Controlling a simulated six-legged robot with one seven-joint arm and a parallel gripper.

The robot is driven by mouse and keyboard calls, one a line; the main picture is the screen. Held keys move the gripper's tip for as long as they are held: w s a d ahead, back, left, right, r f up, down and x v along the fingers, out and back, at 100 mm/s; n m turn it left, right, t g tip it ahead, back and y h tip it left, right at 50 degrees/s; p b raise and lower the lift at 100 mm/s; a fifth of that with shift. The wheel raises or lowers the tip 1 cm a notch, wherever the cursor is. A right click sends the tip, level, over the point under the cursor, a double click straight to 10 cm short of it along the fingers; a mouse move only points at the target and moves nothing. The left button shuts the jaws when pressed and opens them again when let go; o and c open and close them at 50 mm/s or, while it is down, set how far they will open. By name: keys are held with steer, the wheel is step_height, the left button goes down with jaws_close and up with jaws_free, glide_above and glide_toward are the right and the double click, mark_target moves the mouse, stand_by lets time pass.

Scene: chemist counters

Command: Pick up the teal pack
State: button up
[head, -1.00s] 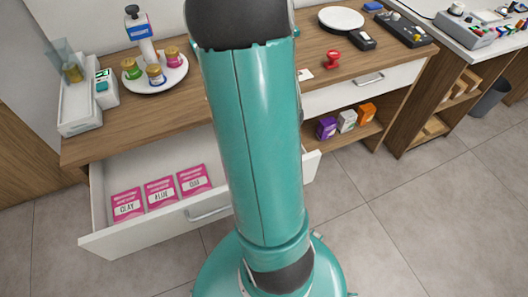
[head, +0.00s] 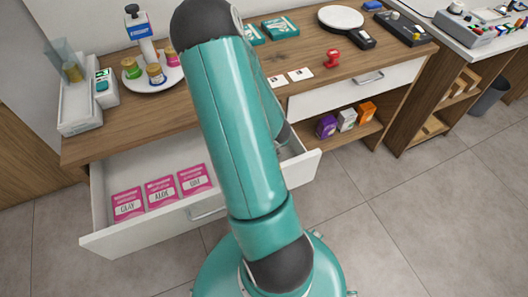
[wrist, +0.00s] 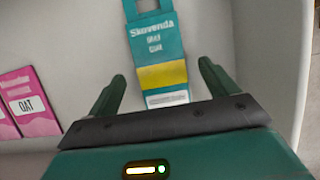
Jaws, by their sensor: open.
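A teal pack (wrist: 155,45) with white lettering and a yellow band lies in the open white drawer, in the wrist view. It has a cut-out handle at its top end. My gripper (wrist: 161,74) is open, one finger on each side of the pack's lower part in the picture. I cannot tell the height between fingers and pack, and nothing is held. In the head view my arm hides this pack and the gripper. Two other teal packs (head: 280,27) lie on the wooden counter at the back.
The drawer's side wall (wrist: 292,70) stands right of the fingers. A white round stand (head: 158,80) with jars sits on the counter.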

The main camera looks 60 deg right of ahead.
steer(key=shift+x, duration=1)
steer(key=c, duration=1.1)
steer(key=shift+o, duration=0.2)
steer(key=shift+r, duration=0.2)
steer(key=shift+r, duration=0.6)
steer(key=w+a+r, duration=0.4)
steer(key=a+r, duration=0.7)
steer(key=a, duration=0.2)
steer(key=shift+r, duration=0.25)
